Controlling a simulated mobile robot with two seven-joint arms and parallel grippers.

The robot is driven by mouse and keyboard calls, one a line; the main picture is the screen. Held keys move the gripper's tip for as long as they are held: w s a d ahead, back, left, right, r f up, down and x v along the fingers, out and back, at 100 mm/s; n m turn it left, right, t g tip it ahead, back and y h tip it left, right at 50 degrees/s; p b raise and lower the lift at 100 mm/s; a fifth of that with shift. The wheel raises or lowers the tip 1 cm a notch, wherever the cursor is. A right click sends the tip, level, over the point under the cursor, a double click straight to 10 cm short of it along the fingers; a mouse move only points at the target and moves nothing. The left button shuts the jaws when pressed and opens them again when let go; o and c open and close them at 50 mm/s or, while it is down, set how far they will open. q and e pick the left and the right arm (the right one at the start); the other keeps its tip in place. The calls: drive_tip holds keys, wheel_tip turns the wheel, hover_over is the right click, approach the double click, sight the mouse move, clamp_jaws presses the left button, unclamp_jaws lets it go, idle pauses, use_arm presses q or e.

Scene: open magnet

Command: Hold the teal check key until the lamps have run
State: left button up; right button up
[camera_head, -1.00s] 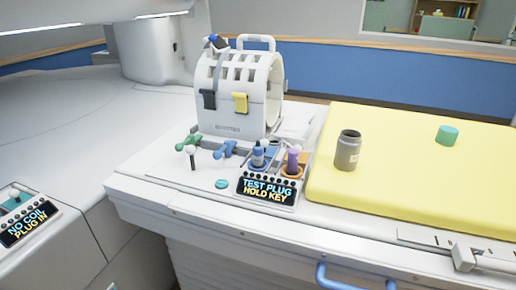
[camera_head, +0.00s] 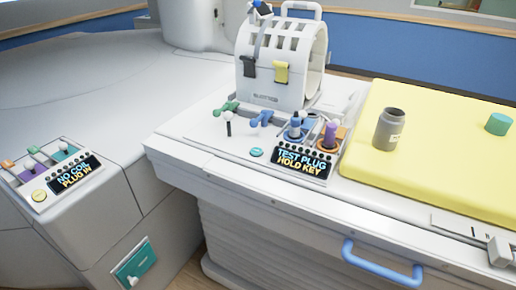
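A row of small dark lamps (camera_head: 301,150) runs along the display's upper edge; none looks lit. Behind the display, a blue plug (camera_head: 294,128) and a purple plug (camera_head: 330,134) stand in sockets with blue and orange surrounds. Neither of my grippers shows in the head view, and nothing touches the key.
A white slotted coil (camera_head: 280,65) with black and yellow straps stands behind. At left, another panel display (camera_head: 75,176) reads "NO COIL PLUG IN". A blue handle (camera_head: 382,268) sticks out in front.

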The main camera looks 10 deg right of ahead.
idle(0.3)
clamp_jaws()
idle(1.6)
